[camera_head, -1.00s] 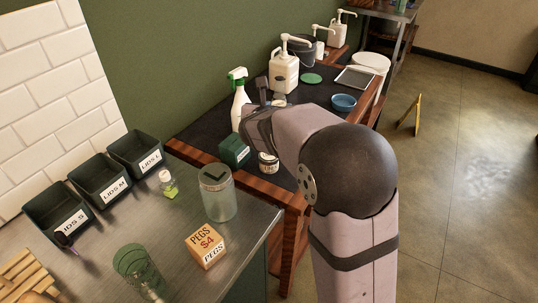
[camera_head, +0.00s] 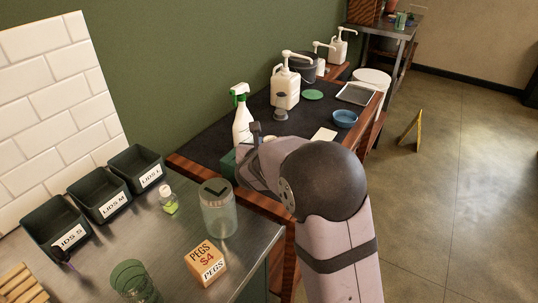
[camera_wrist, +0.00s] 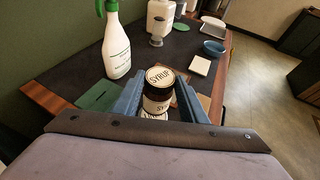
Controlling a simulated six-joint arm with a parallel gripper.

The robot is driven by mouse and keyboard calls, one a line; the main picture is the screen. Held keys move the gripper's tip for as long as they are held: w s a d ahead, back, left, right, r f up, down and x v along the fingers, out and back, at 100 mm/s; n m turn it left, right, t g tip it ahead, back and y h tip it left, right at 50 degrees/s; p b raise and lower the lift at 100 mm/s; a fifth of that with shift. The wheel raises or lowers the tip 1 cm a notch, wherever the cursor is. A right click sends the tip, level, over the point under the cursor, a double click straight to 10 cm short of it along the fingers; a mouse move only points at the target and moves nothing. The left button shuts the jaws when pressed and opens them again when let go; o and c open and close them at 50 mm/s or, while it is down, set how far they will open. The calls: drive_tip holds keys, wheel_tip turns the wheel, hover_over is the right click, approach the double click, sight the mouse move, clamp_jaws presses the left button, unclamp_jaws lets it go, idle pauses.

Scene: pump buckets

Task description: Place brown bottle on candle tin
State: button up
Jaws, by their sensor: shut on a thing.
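My gripper (camera_wrist: 160,92) is shut on a dark brown jar-like bottle (camera_wrist: 157,103) with a pale label and a round white lid marked SYRUP. The bottle stands roughly upright between the blue fingers in the wrist view. Part of another pale lettered surface shows just below it; I cannot tell what that is or whether they touch. In the head view my gripper (camera_head: 256,132) is over the near part of the dark-topped table, and my arm hides the bottle. I cannot pick out the candle tin with certainty.
A spray bottle (camera_head: 242,120) stands close left of my gripper, beside a green box (camera_wrist: 98,96). A white pump bottle (camera_head: 285,87), a small grey object (camera_head: 280,114), a blue bowl (camera_head: 344,118) and a cream square (camera_head: 324,134) are farther back. A glass jar (camera_head: 219,209) stands on the near counter.

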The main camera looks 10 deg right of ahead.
drive_tip(key=shift+f, duration=1.8)
drive_tip(key=shift+f+b, duration=0.2)
drive_tip(key=shift+b, duration=0.1)
drive_tip(key=o, duration=1.3)
drive_tip(key=shift+r, duration=0.15)
drive_tip(key=shift+s+a+r, duration=0.1)
drive_tip(key=v, duration=0.7)
drive_tip(key=shift+s+b, duration=0.15)
drive_tip(key=shift+b, duration=0.2)
